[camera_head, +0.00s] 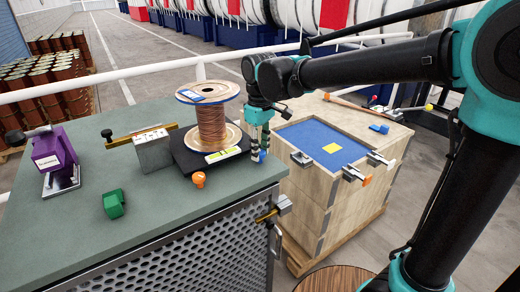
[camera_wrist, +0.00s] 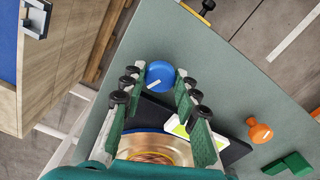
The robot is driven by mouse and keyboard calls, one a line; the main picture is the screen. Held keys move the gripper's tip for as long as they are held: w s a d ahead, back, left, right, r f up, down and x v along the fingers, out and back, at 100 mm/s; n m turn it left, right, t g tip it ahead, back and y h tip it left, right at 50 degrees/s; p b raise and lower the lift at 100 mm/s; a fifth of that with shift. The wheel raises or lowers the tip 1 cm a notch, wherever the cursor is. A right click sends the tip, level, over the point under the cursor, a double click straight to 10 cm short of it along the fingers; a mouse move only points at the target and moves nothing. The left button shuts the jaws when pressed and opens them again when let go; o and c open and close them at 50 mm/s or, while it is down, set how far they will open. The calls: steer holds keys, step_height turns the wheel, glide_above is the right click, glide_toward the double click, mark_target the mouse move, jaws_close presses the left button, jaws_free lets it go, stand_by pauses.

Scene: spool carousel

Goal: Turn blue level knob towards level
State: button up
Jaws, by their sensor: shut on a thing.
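The blue level knob (camera_wrist: 160,75), with a white pointer mark, stands on the green bench top beside the black platform (camera_wrist: 243,145). My gripper (camera_wrist: 159,82) is shut on it, with one finger on each side. In the head view my gripper (camera_head: 259,143) points down at the bench's right end, and the blue knob (camera_head: 262,156) shows partly behind its fingers. A copper wire spool (camera_head: 211,125) stands upright on the black platform. A spirit level (camera_head: 222,154) with a yellow-green vial lies on the platform's front; the bubble is too small to read.
An orange knob (camera_head: 199,179) and a green block-shaped part (camera_head: 114,204) are on the bench. A purple device (camera_head: 53,150) and a metal block with a brass bar (camera_head: 153,150) stand left. A wooden crate (camera_head: 330,195) with a blue top stands right, across a gap.

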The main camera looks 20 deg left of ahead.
steer(key=shift+n, duration=1.1)
steer(key=o, duration=1.1)
steer(key=shift+o, duration=0.2)
steer(key=shift+r, duration=0.1)
step_height(320, 180, up, 12)
